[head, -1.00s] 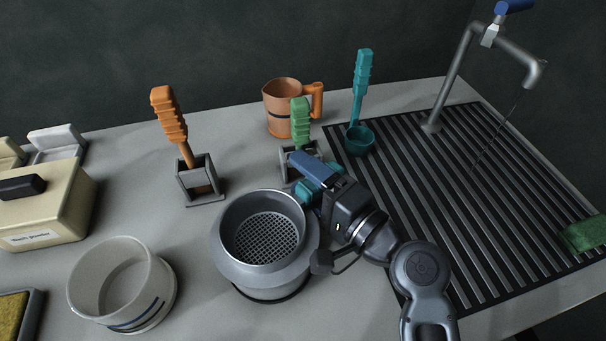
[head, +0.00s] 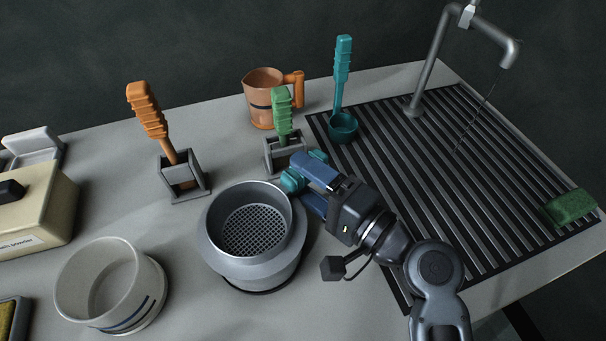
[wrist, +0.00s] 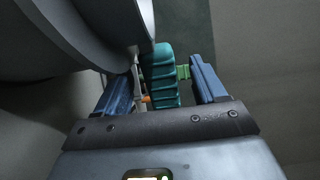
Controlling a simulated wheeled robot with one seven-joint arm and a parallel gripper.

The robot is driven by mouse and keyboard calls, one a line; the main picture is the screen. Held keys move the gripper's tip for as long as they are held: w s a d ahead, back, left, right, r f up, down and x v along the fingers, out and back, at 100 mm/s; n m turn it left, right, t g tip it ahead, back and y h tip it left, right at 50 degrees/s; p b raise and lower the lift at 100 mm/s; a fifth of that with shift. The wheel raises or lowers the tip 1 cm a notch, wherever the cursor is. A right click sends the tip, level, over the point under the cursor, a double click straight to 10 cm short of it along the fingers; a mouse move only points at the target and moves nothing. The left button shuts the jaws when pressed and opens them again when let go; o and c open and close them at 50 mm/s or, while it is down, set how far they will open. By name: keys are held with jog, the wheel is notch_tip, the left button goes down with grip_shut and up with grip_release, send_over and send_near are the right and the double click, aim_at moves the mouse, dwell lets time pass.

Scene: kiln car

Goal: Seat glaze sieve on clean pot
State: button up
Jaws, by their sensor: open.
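The glaze sieve (head: 253,232) is a grey, wide-rimmed bowl with a mesh floor. It sits level on a round grey vessel whose lower part shows beneath it. A teal ribbed handle (head: 292,181) lies at its right side; it also shows in the wrist view (wrist: 160,75). My gripper (head: 303,183) is open, with its blue fingers on either side of the handle and a gap visible at the right finger. A cream pot with blue bands (head: 105,285) stands empty at the front left. Which pot is the clean one I cannot tell.
Behind stand an orange-handled tool in a holder (head: 183,176), a green-handled tool (head: 282,110), an orange jug (head: 265,100) and a teal ladle (head: 342,125). A slatted drainboard (head: 450,180) with a tap and green sponge (head: 568,207) is at right. A cream box (head: 40,215) is at left.

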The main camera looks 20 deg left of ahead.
jog(key=shift+v, duration=1.75)
jog(key=b+v, duration=0.1)
jog(key=v, duration=0.6)
jog(key=shift+s+d, duration=0.2)
jog(key=shift+d, duration=0.15)
